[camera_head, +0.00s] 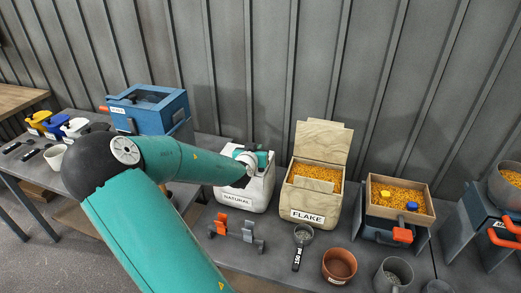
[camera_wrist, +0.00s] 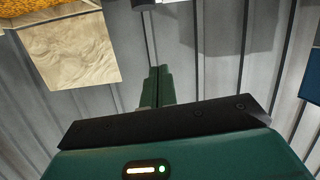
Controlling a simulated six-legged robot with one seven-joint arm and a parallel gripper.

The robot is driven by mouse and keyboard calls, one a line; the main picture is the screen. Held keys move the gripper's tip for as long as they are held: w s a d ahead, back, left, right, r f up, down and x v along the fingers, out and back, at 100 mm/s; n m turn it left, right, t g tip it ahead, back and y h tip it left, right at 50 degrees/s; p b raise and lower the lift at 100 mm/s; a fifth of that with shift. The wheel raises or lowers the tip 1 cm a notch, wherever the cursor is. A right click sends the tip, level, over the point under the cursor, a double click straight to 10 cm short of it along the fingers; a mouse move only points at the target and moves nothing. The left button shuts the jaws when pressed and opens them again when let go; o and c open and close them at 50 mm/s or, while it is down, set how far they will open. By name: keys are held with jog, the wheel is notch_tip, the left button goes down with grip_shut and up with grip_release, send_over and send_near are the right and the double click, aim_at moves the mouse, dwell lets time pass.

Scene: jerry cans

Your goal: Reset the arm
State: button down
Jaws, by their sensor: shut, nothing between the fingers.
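My arm reaches from the bottom of the head view up over the table and bends toward the back. My gripper (camera_head: 261,157) shows small beyond the forearm, near the white NATURAL jerry can (camera_head: 259,194), partly hidden by my own arm. In the wrist view my gripper (camera_wrist: 159,72) has its two green fingers together with nothing between them. They point toward the grey ribbed wall (camera_wrist: 215,75). I cannot tell from the head view whether the gripper touches the can.
The FLAKE box (camera_head: 304,202) stands right of the can and shows at upper left in the wrist view (camera_wrist: 68,50). Farther right is a wooden tray (camera_head: 398,213) of yellow grains. A blue box (camera_head: 148,110) stands left.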

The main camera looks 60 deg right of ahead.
jog(key=v, duration=0.6)
jog(key=shift+s+f, duration=0.1)
jog(key=w+a+f+n+t+y, duration=0.1)
jog(key=w+a+f+y, duration=0.25)
jog(key=a, duration=0.35)
jog(key=w+a+f+n+t+y, duration=0.1)
jog(key=w+a+f+y, duration=0.15)
jog(key=w+a, duration=0.3)
jog(key=w+a+r+n+t+y, duration=0.1)
jog(key=a+r+y, duration=0.15)
jog(key=a, duration=0.45)
jog(key=w+a+r+n+t+y, duration=0.1)
jog(key=w+a+r+n+y, duration=0.15)
jog(key=a, duration=0.35)
jog(key=s+a+r+n+y, duration=0.1)
jog(key=s+a+r+n, duration=0.2)
jog(key=a, duration=0.4)
jog(key=s+a+r+n+y, duration=0.1)
jog(key=s+a+r+n, duration=0.2)
jog(key=s+a+r, duration=0.2)
jog(key=s+a+r+n+g+y, duration=0.1)
jog(key=s+a+r+n, duration=0.2)
jog(key=a, duration=0.8)
notch_tip(320, 180, up, 2)
jog(key=shift+s+r+y, duration=0.1)
jog(key=shift+s+y, duration=0.2)
jog(key=shift+s, duration=0.9)
